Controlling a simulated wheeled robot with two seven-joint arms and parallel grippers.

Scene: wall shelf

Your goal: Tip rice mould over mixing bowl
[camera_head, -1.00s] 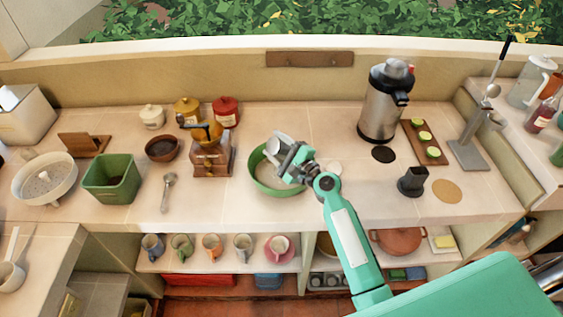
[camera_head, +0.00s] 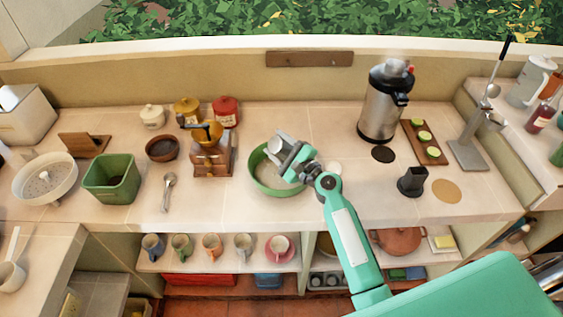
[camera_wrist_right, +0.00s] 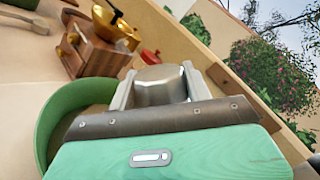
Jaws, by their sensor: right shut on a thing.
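The green mixing bowl (camera_head: 262,183) stands on the counter in the middle of the head view, with pale contents inside. My right gripper (camera_head: 284,153) is over the bowl, shut on the rice mould (camera_head: 274,146), a small silvery-white cup. The mould is held tilted above the bowl's far part. In the right wrist view the metal mould (camera_wrist_right: 160,86) sits between the two fingers, and the bowl (camera_wrist_right: 62,112) shows below left. The mould's opening and anything in it are hidden. My left gripper is not in view.
A wooden grinder (camera_head: 211,158) stands just left of the bowl, with a spoon (camera_head: 168,192) farther left. A steel dispenser (camera_head: 381,112) stands at the back right. A black cup-like item (camera_head: 411,182) is at the right. The counter in front of the bowl is clear.

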